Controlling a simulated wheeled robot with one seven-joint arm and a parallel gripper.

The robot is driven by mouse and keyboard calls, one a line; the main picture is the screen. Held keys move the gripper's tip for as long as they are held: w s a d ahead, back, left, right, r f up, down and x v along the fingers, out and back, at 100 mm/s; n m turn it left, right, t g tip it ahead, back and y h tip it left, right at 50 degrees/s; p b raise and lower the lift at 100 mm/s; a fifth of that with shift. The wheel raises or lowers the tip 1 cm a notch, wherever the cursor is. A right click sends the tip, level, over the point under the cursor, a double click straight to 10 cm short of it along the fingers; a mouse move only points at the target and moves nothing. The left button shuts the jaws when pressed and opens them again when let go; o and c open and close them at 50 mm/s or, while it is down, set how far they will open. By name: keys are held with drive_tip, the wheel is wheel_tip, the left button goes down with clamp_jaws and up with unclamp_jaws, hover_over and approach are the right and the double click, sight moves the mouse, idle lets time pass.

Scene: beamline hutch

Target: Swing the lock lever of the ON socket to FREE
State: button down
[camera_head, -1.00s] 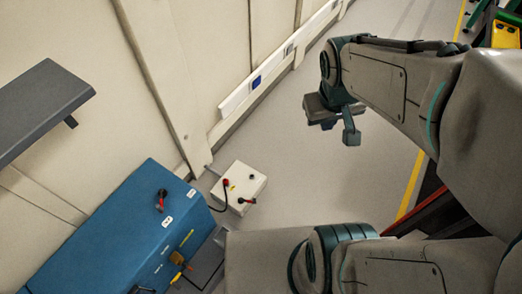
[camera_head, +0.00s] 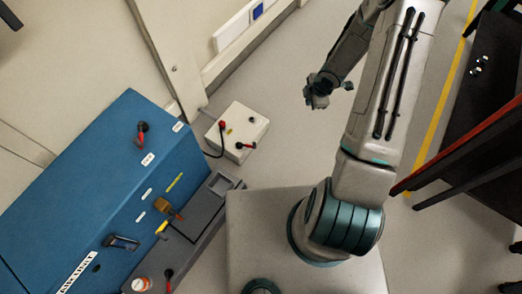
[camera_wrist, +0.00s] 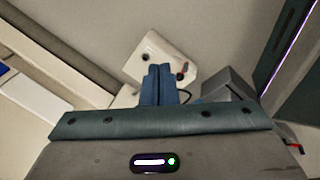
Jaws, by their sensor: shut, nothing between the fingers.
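A blue cabinet (camera_head: 85,185) fills the left of the head view. On its upper face is a red-and-black lever (camera_head: 141,133) between small white labels, too small to read. A white box (camera_head: 232,118) on the floor beside it carries a red plug (camera_head: 222,124) with a dark cable and a second red-and-black lever (camera_head: 246,146). I cannot tell which socket is ON. My gripper (camera_head: 320,92) is in the air, up and right of the white box, apart from it. In the wrist view its fingers (camera_wrist: 158,84) are together and empty, partly covering the white box (camera_wrist: 180,52).
A grey ledge (camera_head: 205,210) runs along the cabinet's front, with a white-and-orange jar (camera_head: 141,285) at its near end. A dark-legged table (camera_head: 470,130) stands at the right.

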drive_tip(key=s+a+f+n+g+y+b, duration=0.1)
drive_tip(key=s+a+f+n+y+b, duration=0.15)
drive_tip(key=f, duration=0.45)
drive_tip(key=s+a+f+n+y+b, duration=0.1)
drive_tip(key=s+a+f+b, duration=0.15)
drive_tip(key=f, duration=0.55)
drive_tip(key=s+a+f+n+g+y+b, duration=0.1)
drive_tip(key=a+f+n+y+b, duration=0.1)
drive_tip(key=a+f, duration=0.35)
drive_tip(key=w+b+x, duration=0.2)
drive_tip(key=b+x, duration=0.3)
drive_tip(key=x, duration=0.6)
drive_tip(key=shift+w+a, duration=0.25)
drive_tip(key=shift+w, duration=0.15)
drive_tip(key=shift+f, duration=0.1)
